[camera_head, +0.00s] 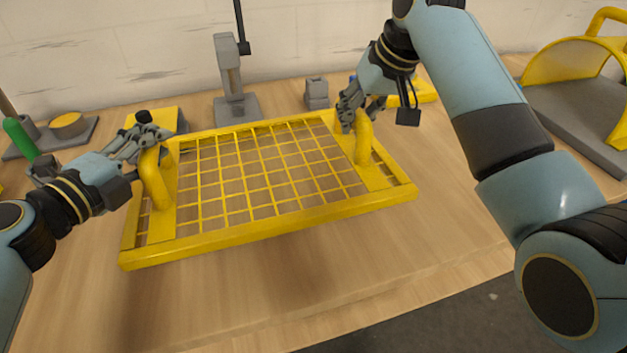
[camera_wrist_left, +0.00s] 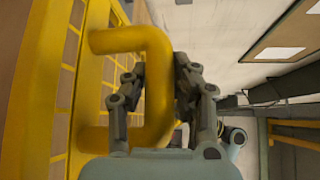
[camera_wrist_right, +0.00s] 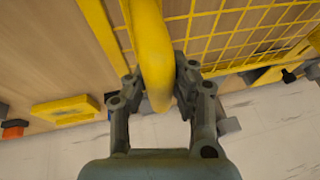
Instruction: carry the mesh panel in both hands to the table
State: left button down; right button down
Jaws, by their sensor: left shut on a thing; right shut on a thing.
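The yellow mesh panel (camera_head: 268,232) has a rectangular frame, a wire grid and a handle on each side. It is over the wooden table (camera_head: 420,245), tilted a little in the head view; I cannot tell whether it touches the tabletop. My left gripper (camera_head: 155,140) is shut on the left handle (camera_head: 153,180), which also shows in the left wrist view (camera_wrist_left: 158,90). My right gripper (camera_head: 352,105) is shut on the right handle (camera_head: 363,140), seen in the right wrist view (camera_wrist_right: 152,50) between the fingers.
Behind the panel stand a grey post stand (camera_head: 237,105) and a small grey block (camera_head: 316,92). A green cylinder (camera_head: 20,138) is at the far left. A grey and yellow guard (camera_head: 575,105) stands at the right. The table's front strip is clear.

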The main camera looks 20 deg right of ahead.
aim_at(166, 182)
pick_arm(q)
jog(key=shift+w+a, duration=0.1)
pick_arm(e)
jog(key=shift+d+f, duration=0.1)
jog(key=shift+d, duration=0.15)
